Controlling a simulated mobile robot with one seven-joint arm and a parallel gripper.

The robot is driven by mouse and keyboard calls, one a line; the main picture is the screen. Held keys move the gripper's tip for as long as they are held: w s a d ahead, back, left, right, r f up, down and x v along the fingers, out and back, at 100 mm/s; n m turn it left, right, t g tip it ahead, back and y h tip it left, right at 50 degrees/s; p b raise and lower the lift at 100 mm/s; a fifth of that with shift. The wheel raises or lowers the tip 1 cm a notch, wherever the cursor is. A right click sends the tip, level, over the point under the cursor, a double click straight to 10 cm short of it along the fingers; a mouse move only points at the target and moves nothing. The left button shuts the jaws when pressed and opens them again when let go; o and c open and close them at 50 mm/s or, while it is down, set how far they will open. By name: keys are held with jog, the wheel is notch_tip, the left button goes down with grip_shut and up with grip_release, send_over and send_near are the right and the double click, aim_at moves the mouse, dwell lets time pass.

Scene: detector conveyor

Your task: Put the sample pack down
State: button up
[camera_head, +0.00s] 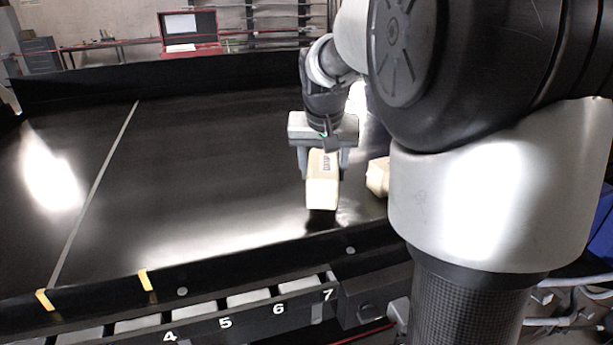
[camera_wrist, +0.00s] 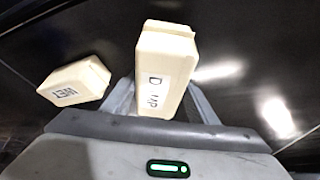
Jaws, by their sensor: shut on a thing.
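A cream-coloured sample pack (camera_head: 322,182) with dark lettering is held between the fingers of my gripper (camera_head: 322,165), over the black conveyor belt (camera_head: 190,180). In the wrist view the held pack (camera_wrist: 165,72) reads something like "D MP", partly unclear, between the fingers of my gripper (camera_wrist: 160,95). A dark patch shows below the pack in the head view; I cannot tell whether the pack touches the belt. A second cream pack (camera_head: 378,176) lies to the right, partly hidden by my arm. In the wrist view this second pack (camera_wrist: 76,82) is marked "WET" and lies left of the held one.
The belt is clear to the left of my gripper, with a pale line (camera_head: 97,190) across it. A black side wall (camera_head: 215,272) with yellow tabs runs along the near edge. Numbered slots (camera_head: 250,297) lie below it. A red case (camera_head: 190,35) stands behind the belt.

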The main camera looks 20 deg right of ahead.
jog(key=shift+f, duration=1.65)
jog(key=shift+f, duration=0.1)
jog(key=o, duration=1.6)
jog(key=shift+c, duration=0.2)
jog(key=shift+r, duration=0.3)
jog(key=v, duration=1.1)
jog(key=shift+s+r, duration=0.1)
jog(key=shift+r, duration=0.05)
jog(key=s+a+f+n+y, duration=0.1)
jog(key=s+a+f+n, duration=0.1)
jog(key=s, duration=0.8)
jog(key=s+a+f+n+t, duration=0.1)
jog(key=s+a+f, duration=0.4)
jog(key=s, duration=0.5)
jog(key=shift+s+a+n+y, duration=0.35)
jog(key=shift+a+n+y, duration=0.05)
jog(key=shift+a+n, duration=0.45)
